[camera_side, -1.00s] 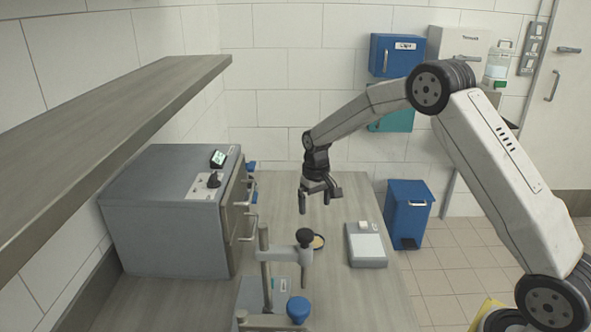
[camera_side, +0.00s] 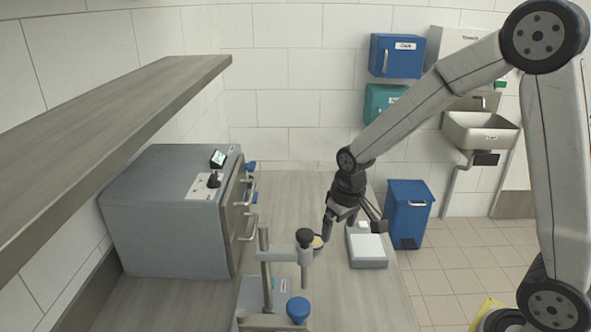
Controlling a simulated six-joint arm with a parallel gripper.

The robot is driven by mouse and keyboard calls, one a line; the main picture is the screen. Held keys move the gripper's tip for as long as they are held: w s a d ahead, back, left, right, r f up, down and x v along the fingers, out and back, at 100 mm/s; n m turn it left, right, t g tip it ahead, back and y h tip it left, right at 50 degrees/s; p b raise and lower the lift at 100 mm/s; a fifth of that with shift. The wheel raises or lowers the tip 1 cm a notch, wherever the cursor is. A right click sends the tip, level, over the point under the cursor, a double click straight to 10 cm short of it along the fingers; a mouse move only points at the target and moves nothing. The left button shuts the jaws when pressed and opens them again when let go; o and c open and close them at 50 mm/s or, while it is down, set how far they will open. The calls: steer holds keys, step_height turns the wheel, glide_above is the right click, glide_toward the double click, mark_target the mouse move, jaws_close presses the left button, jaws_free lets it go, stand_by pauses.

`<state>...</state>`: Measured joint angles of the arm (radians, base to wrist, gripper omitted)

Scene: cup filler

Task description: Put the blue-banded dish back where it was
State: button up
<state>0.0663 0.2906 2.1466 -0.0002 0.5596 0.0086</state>
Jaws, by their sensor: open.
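A small round dish (camera_side: 318,242) with a yellowish inside and a dark rim lies on the bench, just right of the black-knobbed stand. The stand's knob partly hides it, and its band is too small to make out clearly. My gripper (camera_side: 338,225) is open and empty. It hangs tilted, just above and to the right of the dish in the picture, with one finger near the dish's far right side. I cannot tell whether that finger touches the dish.
A scale with a white top (camera_side: 367,248) stands close right of my gripper. The black-knobbed stand (camera_side: 305,255) and a blue knob (camera_side: 298,309) are in front. A grey cabinet (camera_side: 165,225) with handles stands left, under a shelf (camera_side: 120,120). The far bench is clear.

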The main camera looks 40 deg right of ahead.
steer(key=s+a+t, duration=0.1)
steer(key=s+a, duration=0.1)
steer(key=s, duration=0.8)
steer(key=shift+s+a+f+n, duration=0.2)
steer(key=shift+s+a+n, duration=0.1)
steer(key=shift+n, duration=0.1)
stand_by(0.5)
